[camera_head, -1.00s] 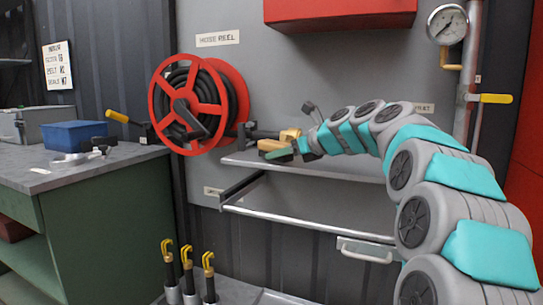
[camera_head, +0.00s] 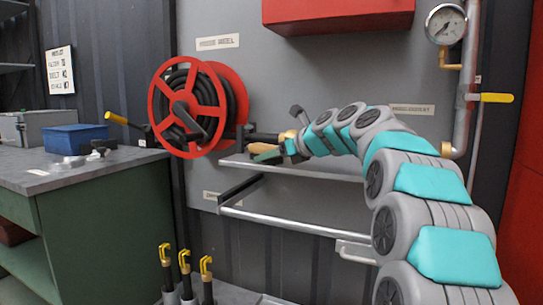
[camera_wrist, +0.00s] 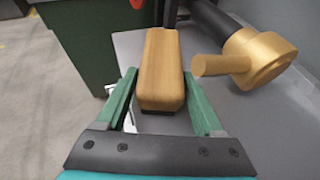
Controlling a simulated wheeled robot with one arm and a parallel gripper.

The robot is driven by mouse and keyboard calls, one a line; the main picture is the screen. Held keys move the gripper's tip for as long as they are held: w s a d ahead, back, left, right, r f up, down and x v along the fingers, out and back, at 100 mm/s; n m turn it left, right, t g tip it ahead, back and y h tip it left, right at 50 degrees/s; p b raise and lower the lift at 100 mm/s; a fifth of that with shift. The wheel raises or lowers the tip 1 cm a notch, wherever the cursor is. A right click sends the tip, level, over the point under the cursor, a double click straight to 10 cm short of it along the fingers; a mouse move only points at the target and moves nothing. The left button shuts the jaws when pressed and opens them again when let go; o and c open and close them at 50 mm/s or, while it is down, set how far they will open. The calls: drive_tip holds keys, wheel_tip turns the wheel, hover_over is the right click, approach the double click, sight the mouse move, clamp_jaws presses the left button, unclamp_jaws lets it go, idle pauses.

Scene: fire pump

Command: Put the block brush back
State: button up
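The block brush (camera_wrist: 162,70) is a wooden block with a thin dark strip under its near end. In the wrist view it lies between the two green fingers of my gripper (camera_wrist: 162,80), with narrow gaps showing at its sides. My gripper is open around it. In the head view my gripper (camera_head: 272,154) is at the left end of the grey shelf (camera_head: 325,171), right of the hose reel, and the brush (camera_head: 271,148) shows as a small tan piece there. The brush's underside is hidden, so I cannot tell whether it touches the shelf.
A brass fitting (camera_wrist: 247,60) stands close to the right finger. The red hose reel (camera_head: 217,75) is left of the shelf, and a metal rail (camera_head: 290,226) runs below it. A green workbench (camera_head: 105,215) holds a blue bin (camera_head: 75,138). Yellow-hooked tools (camera_head: 185,262) stand below.

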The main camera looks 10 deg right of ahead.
drive_tip(key=shift+o, duration=1)
drive_tip(key=shift+r, duration=0.15)
drive_tip(key=v, duration=1.2)
drive_tip(key=shift+c, duration=0.2)
